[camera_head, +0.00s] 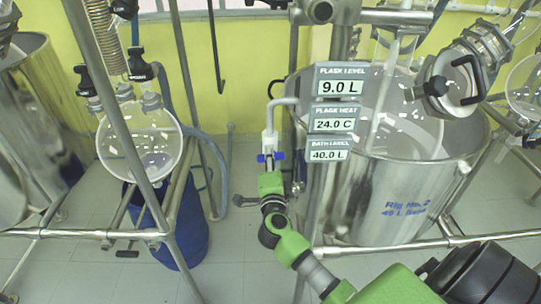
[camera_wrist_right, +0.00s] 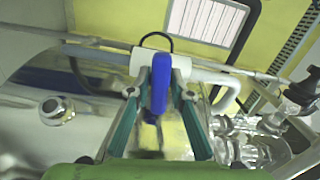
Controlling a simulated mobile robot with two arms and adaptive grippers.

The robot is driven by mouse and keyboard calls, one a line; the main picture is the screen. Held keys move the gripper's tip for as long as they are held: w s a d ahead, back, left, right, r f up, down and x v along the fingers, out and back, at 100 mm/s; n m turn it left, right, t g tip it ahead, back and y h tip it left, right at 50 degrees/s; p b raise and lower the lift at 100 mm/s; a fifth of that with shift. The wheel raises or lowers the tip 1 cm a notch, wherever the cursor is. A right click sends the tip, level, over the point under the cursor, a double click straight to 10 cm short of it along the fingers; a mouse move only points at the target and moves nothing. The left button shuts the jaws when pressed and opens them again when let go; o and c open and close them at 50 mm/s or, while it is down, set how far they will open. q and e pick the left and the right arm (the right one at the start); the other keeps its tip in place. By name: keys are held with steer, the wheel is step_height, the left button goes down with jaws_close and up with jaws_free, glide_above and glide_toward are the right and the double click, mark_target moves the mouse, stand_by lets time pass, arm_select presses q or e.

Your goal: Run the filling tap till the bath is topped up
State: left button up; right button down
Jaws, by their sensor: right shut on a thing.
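The filling tap (camera_head: 269,140) is a white pipe fitting with a blue handle (camera_head: 264,157), left of the steel bath (camera_head: 405,195) marked "Rig No. 2". My right gripper (camera_head: 269,172) reaches up from below and is shut on the blue handle. In the right wrist view the blue handle (camera_wrist_right: 160,82) stands between the two fingers of the gripper (camera_wrist_right: 162,95). The bath level sign (camera_head: 328,150) reads 40.0 L. Whether water runs from the spout is too small to tell. My left gripper is out of view.
A flask level sign (camera_head: 340,81) reads 9.0 L and a flask heat sign (camera_head: 333,119) reads 24.0 C. A round glass flask (camera_head: 140,140) hangs above a blue bin (camera_head: 180,235) on the left. Steel frame posts stand close to the tap.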

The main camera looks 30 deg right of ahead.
steer(key=shift+m, duration=0.6)
steer(key=c, duration=2)
jaws_free()
steer(key=shift+o, duration=0.2)
steer(key=v, duration=1.2)
steer(key=shift+a+f, duration=0.1)
steer(key=shift+f, duration=0.05)
